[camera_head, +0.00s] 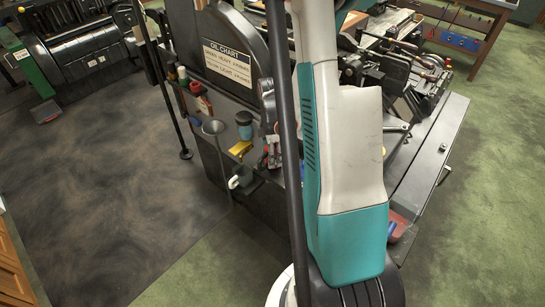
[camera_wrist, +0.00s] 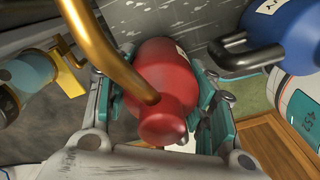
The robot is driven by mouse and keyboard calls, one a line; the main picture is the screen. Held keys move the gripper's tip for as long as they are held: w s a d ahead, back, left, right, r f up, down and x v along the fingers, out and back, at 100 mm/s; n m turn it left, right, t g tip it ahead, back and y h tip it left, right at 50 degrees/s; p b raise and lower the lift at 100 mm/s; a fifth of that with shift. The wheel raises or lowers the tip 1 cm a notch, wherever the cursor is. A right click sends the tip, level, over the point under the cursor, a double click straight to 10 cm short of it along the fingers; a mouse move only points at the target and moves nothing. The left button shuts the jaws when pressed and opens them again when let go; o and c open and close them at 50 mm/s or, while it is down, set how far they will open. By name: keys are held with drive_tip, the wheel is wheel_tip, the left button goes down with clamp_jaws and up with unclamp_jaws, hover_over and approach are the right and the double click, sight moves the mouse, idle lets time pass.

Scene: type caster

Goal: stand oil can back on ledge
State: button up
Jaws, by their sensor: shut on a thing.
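The oil can (camera_wrist: 165,75) is red with a rounded body and a narrower red end towards the camera. A curved brass spout (camera_wrist: 95,50) runs across the upper left of the wrist view and over the can. My gripper (camera_wrist: 163,98) has its teal fingers on both sides of the red body and is shut on it. Dark grey worn metal shows behind the can; I cannot tell whether the can touches it. In the head view my arm hides the gripper, and I cannot make out the held can there.
A blue container (camera_wrist: 285,40) with a dark handle is close on the right, above a white one (camera_wrist: 295,108). A teal-lidded jar (camera_wrist: 30,72) and a yellow piece (camera_wrist: 68,80) are on the left. The ledge also holds a funnel (camera_head: 213,128). An oil chart (camera_head: 226,60) stands behind.

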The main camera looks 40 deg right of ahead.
drive_tip(key=shift+f, duration=0.35)
drive_tip(key=shift+f, duration=0.2)
drive_tip(key=o, duration=1.2)
drive_tip(key=shift+r, duration=0.15)
wheel_tip(320, 180, up, 12)
drive_tip(key=p, duration=0.4)
